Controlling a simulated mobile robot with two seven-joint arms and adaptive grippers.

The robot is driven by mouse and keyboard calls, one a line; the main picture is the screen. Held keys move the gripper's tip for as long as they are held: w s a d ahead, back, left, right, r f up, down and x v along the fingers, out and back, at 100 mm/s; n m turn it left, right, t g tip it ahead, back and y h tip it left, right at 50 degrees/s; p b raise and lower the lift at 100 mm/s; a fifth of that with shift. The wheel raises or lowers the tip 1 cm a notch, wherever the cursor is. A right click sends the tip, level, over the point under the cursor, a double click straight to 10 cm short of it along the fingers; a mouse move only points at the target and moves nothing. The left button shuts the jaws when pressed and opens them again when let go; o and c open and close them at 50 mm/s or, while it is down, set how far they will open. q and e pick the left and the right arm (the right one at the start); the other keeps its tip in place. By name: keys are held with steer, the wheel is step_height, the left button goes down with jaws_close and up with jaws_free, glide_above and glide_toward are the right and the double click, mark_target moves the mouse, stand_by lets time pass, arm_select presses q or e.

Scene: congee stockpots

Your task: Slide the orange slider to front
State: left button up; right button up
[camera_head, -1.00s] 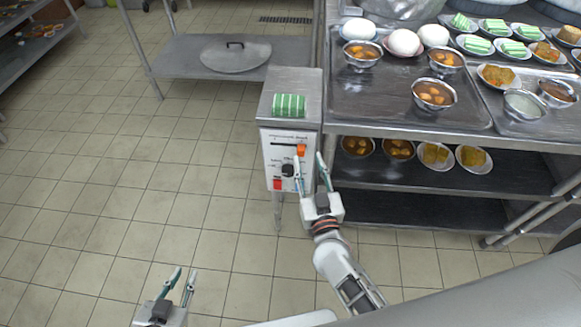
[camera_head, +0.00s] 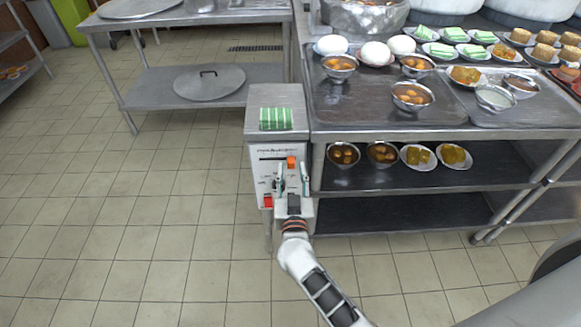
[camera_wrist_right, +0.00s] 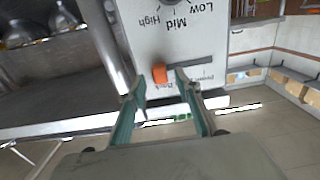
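The orange slider (camera_head: 291,163) sits in a dark slot on the white front panel of a metal box, near the slot's right end in the head view. It also shows in the right wrist view (camera_wrist_right: 159,74), where the panel lettering is upside down. My right gripper (camera_head: 292,174) is open in front of the panel. In the right wrist view its two fingertips (camera_wrist_right: 161,82) lie on either side of the slider in the picture; I cannot tell whether they touch it. My left gripper is not in view.
A green striped block (camera_head: 276,118) lies on top of the metal box (camera_head: 252,128). A red switch (camera_head: 268,202) is low on the panel. A steel table (camera_head: 440,133) with bowls and plates stands close at right. The floor at left is free.

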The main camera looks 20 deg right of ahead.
steer(key=shift+x, duration=0.95)
steer(key=shift+w, duration=0.2)
steer(key=shift+d, duration=0.1)
jaws_close()
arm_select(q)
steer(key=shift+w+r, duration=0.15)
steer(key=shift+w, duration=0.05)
